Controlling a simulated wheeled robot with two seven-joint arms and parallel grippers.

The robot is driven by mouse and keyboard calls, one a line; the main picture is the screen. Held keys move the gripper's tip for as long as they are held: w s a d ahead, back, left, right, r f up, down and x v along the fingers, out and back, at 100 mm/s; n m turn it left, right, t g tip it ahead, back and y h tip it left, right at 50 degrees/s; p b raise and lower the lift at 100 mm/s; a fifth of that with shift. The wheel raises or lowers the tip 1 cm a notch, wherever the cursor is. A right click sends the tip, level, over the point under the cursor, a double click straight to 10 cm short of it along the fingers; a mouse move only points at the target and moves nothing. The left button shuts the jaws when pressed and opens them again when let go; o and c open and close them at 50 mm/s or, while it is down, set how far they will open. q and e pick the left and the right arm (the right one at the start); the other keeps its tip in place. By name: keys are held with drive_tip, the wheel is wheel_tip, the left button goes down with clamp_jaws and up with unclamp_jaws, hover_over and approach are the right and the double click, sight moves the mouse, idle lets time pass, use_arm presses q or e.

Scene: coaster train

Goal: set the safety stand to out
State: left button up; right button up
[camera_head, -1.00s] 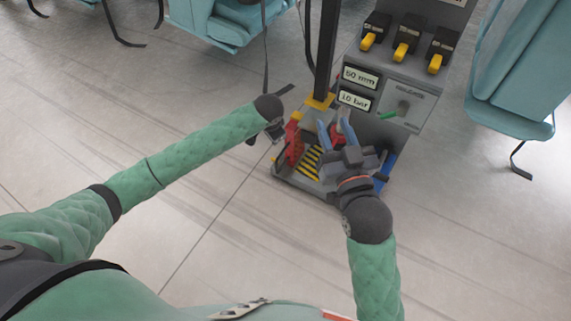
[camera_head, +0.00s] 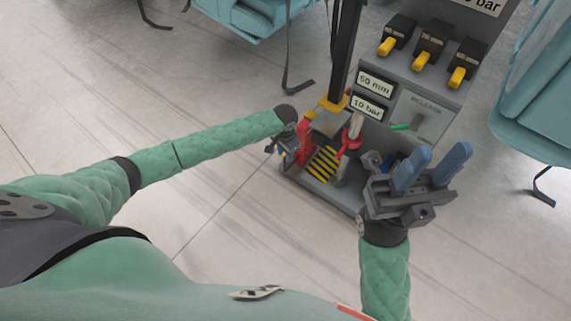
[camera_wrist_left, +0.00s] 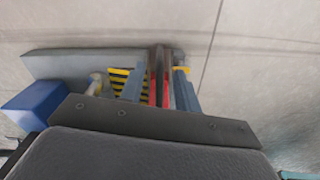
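A red upright piece (camera_head: 305,139), which looks like the safety stand, is at the left side of the machine's base. My left gripper (camera_head: 287,147) is beside it and partly hides it. In the left wrist view the two blue-grey fingers (camera_wrist_left: 160,90) stand apart, one on each side of the red piece (camera_wrist_left: 160,98). I cannot tell whether either finger touches it. My right gripper (camera_head: 431,163) is open and empty, right of the base and in front of the panel.
The grey panel (camera_head: 413,101) has yellow-handled switches (camera_head: 424,60), labels and a green-tipped release lever (camera_head: 401,127). A second red part (camera_head: 352,137) is near the post. Yellow-black stripes (camera_head: 323,164) mark the base. Teal seats flank it; floor to the left is clear.

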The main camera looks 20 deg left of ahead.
sight(285, 170)
use_arm(q)
drive_tip(key=shift+f, duration=0.1)
drive_tip(key=shift+f+b, duration=1.35)
drive_tip(key=shift+f, duration=2.45)
drive_tip(key=shift+c, duration=0.4)
clamp_jaws()
